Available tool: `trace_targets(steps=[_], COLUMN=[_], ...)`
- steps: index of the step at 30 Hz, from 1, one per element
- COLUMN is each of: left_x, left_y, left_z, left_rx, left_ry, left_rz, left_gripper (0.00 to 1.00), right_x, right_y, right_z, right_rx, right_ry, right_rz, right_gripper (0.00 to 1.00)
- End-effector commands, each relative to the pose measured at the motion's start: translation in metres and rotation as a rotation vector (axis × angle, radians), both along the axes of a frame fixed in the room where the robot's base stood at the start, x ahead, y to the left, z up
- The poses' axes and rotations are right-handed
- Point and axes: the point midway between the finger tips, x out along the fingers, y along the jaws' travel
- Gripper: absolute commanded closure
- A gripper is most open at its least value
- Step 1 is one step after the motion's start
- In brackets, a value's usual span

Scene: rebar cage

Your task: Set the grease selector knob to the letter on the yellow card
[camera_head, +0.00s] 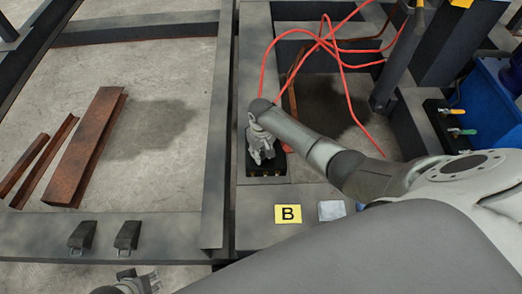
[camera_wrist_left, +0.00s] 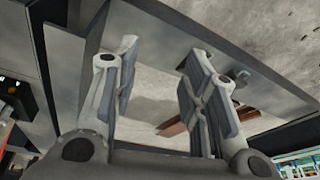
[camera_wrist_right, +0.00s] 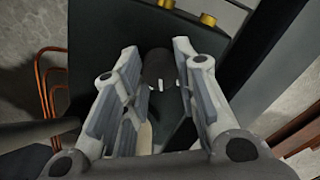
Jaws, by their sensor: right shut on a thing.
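The yellow card (camera_head: 288,214) lies on the dark steel frame and shows a black letter B. My right gripper (camera_head: 262,158) points down over a black block (camera_head: 280,165) on the frame. In the right wrist view, my right gripper (camera_wrist_right: 160,80) is shut on the dark round selector knob (camera_wrist_right: 157,66), one finger on each side. Small white marks show at the knob; I cannot read a letter there. The block's face (camera_wrist_right: 95,60) is partly hidden by the fingers. My left gripper (camera_wrist_left: 155,85) is open and empty; it also shows at the bottom of the head view (camera_head: 140,281).
A blank pale plate (camera_head: 331,210) lies right of the card. Red hoses (camera_head: 346,95) loop behind my right arm. Brass fittings (camera_wrist_right: 207,20) stand on the block. Rusty beams (camera_head: 87,145) lie on the floor at left. A valve panel (camera_head: 452,125) and blue bin (camera_head: 492,90) are at right.

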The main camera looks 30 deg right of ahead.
Motion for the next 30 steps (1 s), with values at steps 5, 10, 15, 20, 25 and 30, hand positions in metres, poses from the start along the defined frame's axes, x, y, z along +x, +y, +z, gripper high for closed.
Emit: trace_targets(steps=[5,10,15,20,25,30], left_x=[0.001,0.000,-0.001,-0.001,-0.001,-0.001], left_y=[-0.001,-0.001,-0.001,-0.001,-0.001,-0.001], left_z=[-0.026,-0.050,-0.062,-0.065,-0.064,-0.064], left_rx=[0.001,0.001,0.002,0.001,0.001,0.002], left_ry=[0.017,0.029,0.032,0.033,0.033,0.033], left_rz=[-0.002,-0.004,-0.005,-0.005,-0.005,-0.006], left_gripper=[0.60,0.60,0.60,0.60,0.60,0.60], right_x=[0.001,0.001,0.001,0.001,0.001,0.000], right_y=[0.000,0.000,-0.001,-0.001,-0.001,0.000], right_z=[0.003,0.002,0.001,0.000,0.000,0.000], right_rx=[0.000,0.000,-0.001,-0.001,-0.001,-0.001], right_ry=[-0.001,-0.002,-0.001,-0.002,-0.002,-0.001], right_rz=[-0.062,-0.118,-0.147,-0.152,-0.151,-0.151], right_gripper=[0.96,0.96,0.96,0.96,0.96,0.53])
